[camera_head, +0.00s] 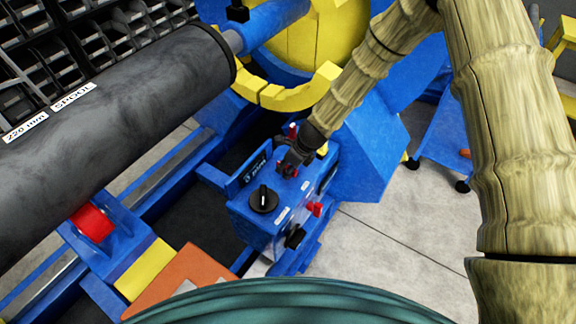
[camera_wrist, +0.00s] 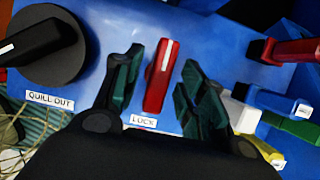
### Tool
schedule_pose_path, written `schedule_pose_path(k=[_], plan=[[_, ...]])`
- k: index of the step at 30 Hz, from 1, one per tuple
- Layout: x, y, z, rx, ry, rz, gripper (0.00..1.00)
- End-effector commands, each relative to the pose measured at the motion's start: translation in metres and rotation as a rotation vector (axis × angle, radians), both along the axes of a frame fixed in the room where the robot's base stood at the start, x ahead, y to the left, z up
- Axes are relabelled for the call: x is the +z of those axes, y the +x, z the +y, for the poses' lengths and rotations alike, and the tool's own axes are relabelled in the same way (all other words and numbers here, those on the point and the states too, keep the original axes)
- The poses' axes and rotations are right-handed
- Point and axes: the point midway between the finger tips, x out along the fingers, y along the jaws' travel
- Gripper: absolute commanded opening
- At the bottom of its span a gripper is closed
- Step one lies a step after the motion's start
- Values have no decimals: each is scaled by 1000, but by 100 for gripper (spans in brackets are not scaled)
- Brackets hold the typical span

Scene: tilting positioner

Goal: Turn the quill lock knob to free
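The red lock knob (camera_wrist: 162,75) is a narrow bar with a white line on its face, standing on a blue panel above a "LOCK" label (camera_wrist: 143,121). In the wrist view its bar runs nearly upright, with its top leaning slightly right. My gripper (camera_wrist: 160,85) is open, with one dark finger on each side of the knob. Gaps show between the knob and both fingers. In the head view my gripper (camera_head: 296,157) is over the top of the blue control box (camera_head: 257,226), and it partly hides the knob there.
A red handle (camera_wrist: 290,50) and a blue lever (camera_wrist: 275,102) are close on the right. A big dark spool (camera_head: 110,130) lies left of the box.

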Motion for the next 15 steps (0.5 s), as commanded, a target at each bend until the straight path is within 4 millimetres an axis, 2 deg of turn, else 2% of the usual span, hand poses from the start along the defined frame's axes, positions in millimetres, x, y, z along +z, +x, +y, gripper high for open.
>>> schedule_pose_path(k=[1,6,15], plan=[[0,0,0,0,0,0,30],[0,0,0,0,0,0,0],[1,0,0,16,0,0,0]])
